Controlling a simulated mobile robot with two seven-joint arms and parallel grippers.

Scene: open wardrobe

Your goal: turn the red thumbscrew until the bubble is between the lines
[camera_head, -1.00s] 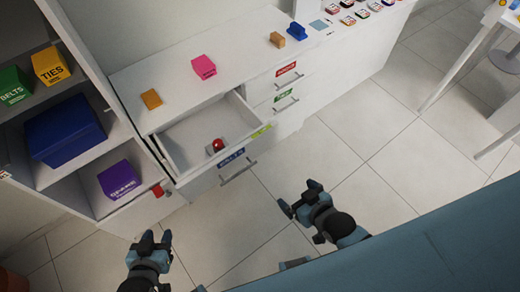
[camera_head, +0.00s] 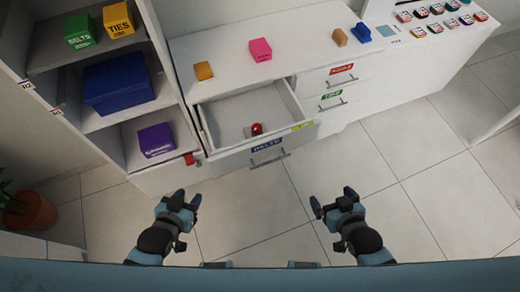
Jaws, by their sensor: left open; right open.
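A small red piece (camera_head: 189,159) sits at the lower right front edge of the open wardrobe, beside the drawer unit. A rounded red object (camera_head: 257,128) on a pale base lies inside the open drawer (camera_head: 222,144). I cannot tell which of these is the thumbscrew. No bubble or lines can be made out at this size. My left gripper (camera_head: 182,202) is open and empty, over the floor in front of the red piece. My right gripper (camera_head: 333,204) is open and empty, over the floor to the right of the open drawer's front. Neither touches anything.
The pulled-out drawer juts into the room. Shelves hold a green box (camera_head: 79,32), yellow box (camera_head: 118,21), blue box (camera_head: 113,86) and purple box (camera_head: 156,140). Orange (camera_head: 203,71) and pink (camera_head: 260,50) blocks lie on the counter. The tiled floor (camera_head: 425,185) is clear at right.

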